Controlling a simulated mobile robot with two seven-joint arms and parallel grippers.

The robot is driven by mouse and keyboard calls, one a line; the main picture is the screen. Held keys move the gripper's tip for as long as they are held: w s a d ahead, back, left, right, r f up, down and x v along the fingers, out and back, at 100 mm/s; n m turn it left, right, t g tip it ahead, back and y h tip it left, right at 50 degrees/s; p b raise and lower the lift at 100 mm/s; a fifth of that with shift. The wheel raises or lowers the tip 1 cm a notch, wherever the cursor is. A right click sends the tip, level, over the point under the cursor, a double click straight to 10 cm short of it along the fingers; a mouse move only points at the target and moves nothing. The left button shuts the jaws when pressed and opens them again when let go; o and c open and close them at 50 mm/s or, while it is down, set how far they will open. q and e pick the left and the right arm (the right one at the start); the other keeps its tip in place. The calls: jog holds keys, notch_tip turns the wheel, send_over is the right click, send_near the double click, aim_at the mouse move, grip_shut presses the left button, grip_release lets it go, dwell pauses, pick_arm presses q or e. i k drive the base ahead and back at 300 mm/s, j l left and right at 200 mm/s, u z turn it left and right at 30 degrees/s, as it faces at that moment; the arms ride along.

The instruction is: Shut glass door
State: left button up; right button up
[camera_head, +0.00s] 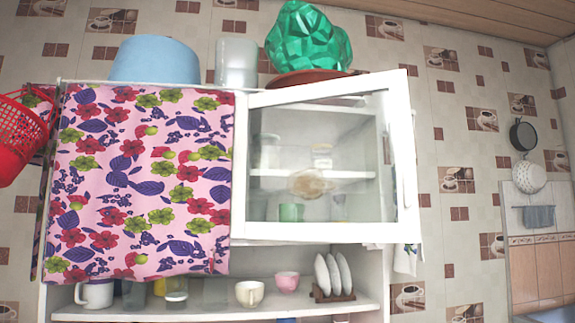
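The glass door (404,150) has a white frame and a clear pane, and is on the right half of a white wall cabinet (240,245). It appears hinged at its left side and stands ajar, its right edge nearer to me and past the cabinet's right side. A slim handle (414,150) is on its right edge. Through the pane I see shelves with a green cup (291,212) and other dishes. Neither of my grippers is in view.
A floral cloth (140,185) covers the cabinet's left half. A blue pot (155,60), a metal pot (236,62) and a green faceted object (308,40) stand on top. The shelf below holds a mug (95,293), cups and plates (334,274). A red basket (18,140) hangs left.

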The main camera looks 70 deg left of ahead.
aim_at(407, 231)
jog(key=u, duration=1.5)
